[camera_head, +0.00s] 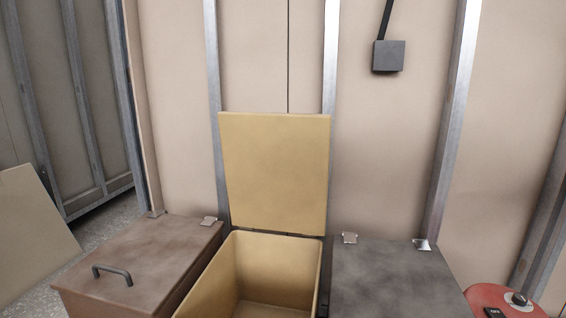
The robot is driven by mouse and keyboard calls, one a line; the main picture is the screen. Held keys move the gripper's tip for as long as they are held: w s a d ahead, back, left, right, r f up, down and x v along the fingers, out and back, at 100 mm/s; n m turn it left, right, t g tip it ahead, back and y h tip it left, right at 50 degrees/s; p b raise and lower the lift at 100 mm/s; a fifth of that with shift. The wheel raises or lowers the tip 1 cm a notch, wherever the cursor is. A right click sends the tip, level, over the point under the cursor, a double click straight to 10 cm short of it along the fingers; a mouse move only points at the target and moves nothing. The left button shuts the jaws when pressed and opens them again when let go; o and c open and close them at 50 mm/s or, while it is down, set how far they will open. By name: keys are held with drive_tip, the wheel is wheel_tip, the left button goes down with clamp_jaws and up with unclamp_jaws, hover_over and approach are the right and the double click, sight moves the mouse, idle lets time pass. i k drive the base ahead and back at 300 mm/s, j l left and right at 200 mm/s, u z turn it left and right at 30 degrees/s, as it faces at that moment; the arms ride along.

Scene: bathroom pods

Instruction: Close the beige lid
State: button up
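The beige lid (274,172) stands upright, hinged at the back edge of an open beige box (228,270). Its flat inner face is toward me and its top edge is in front of the wall. The box is empty as far as I can see; its front part is cut off by the bottom of the picture. My gripper is not in view.
A brown box (155,255) with a closed lid and dark handle (112,273) stands at left. A dark closed box (390,275) stands at right. A red round object (483,296) is at lower right. A panel (32,230) leans at far left.

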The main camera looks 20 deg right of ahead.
sight(276, 165)
drive_tip(key=i+j+z, duration=0.2)
drive_tip(key=j, duration=0.2)
drive_tip(key=j+z, duration=0.2)
drive_tip(key=j, duration=0.25)
drive_tip(key=i+j+z, duration=0.2)
drive_tip(key=j, duration=0.25)
drive_tip(key=k, duration=0.1)
